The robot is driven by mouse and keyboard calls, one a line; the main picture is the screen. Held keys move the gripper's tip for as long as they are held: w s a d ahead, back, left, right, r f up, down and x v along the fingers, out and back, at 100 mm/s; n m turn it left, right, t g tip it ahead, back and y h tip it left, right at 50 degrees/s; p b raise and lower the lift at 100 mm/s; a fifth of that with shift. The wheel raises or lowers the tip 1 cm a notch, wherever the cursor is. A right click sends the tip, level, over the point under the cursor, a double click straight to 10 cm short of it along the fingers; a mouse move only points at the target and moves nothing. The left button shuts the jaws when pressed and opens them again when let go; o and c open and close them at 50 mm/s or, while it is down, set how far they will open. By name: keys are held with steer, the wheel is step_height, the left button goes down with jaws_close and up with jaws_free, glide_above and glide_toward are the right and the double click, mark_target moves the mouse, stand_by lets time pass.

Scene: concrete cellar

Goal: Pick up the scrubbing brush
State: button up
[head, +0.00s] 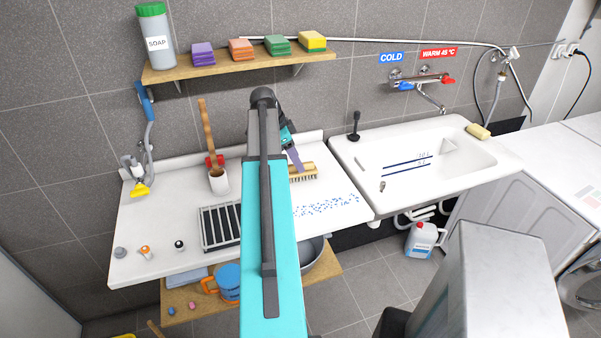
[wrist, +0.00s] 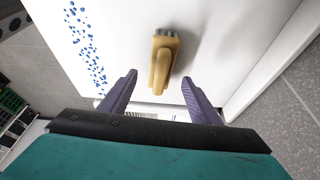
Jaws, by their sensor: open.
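The scrubbing brush (head: 304,174) lies on the white counter, left of the sink, with its tan bristles showing. In the wrist view the brush (wrist: 163,50) has a yellowish wooden handle pointing toward my gripper and grey-looking bristles at its far end. My gripper (wrist: 159,77) is open, with one purple finger on each side of the handle's near end in that view. No contact shows, and the height gap is hard to judge. In the head view my gripper (head: 292,158) shows partly behind my teal arm, just over the brush.
Blue specks (head: 328,207) are scattered on the counter near the brush. The sink (head: 480,160) is to the right. A white cup (head: 219,182) with a wooden handle and a dark drain grate (head: 219,226) are to the left. A shelf (head: 240,66) with soap and sponges hangs above.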

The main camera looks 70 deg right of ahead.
steer(key=shift+p+x, duration=1.35)
steer(key=shift+x, duration=1.25)
steer(key=shift+w, duration=0.1)
steer(key=shift+c, duration=0.4)
steer(key=c, duration=1.1)
